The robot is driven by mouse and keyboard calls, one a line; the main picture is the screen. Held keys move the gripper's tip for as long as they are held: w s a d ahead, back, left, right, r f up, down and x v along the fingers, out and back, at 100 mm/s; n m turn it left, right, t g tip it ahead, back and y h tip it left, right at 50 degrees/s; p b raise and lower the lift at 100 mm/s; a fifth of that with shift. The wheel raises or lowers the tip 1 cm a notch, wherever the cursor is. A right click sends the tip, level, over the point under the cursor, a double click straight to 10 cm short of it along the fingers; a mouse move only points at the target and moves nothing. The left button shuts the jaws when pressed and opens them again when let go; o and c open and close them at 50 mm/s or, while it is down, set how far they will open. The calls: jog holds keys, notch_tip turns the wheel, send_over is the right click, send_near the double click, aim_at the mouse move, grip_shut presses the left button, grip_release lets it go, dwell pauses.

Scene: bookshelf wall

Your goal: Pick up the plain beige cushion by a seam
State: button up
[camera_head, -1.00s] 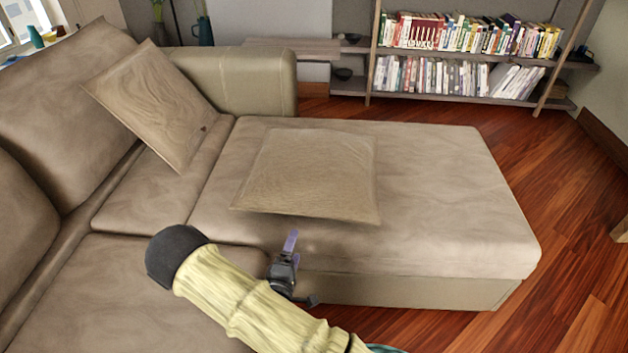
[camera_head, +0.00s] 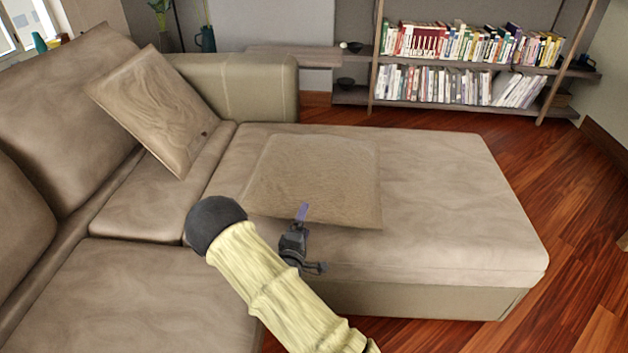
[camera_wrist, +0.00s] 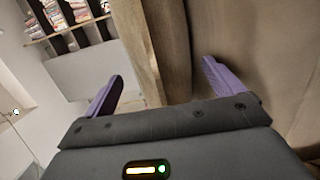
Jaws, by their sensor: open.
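The plain beige cushion (camera_head: 315,175) lies flat on the chaise seat (camera_head: 450,210) in the head view. My gripper (camera_head: 302,211) is at its near edge, with a purple finger overlapping that edge in the picture. In the wrist view my gripper (camera_wrist: 160,82) is open, its two purple fingers apart. The cushion's edge (camera_wrist: 152,50) shows as a brown band between and beyond the fingers. I cannot tell whether either finger touches it. The cushion's underside is hidden.
A second cushion with a dark spot (camera_head: 155,108) leans against the sofa back (camera_head: 75,110) at the left. The sofa arm (camera_head: 240,85) stands behind. A bookshelf (camera_head: 470,60) is at the back right. Wooden floor (camera_head: 560,210) is clear on the right.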

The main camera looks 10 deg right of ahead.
aim_at(309, 210)
jog(key=shift+w+d, duration=0.1)
jog(key=shift+w, duration=0.15)
jog(key=shift+w, duration=0.1)
jog(key=b+x, duration=0.2)
jog(key=x, duration=0.3)
jog(key=shift+r, duration=0.15)
dwell(0.3)
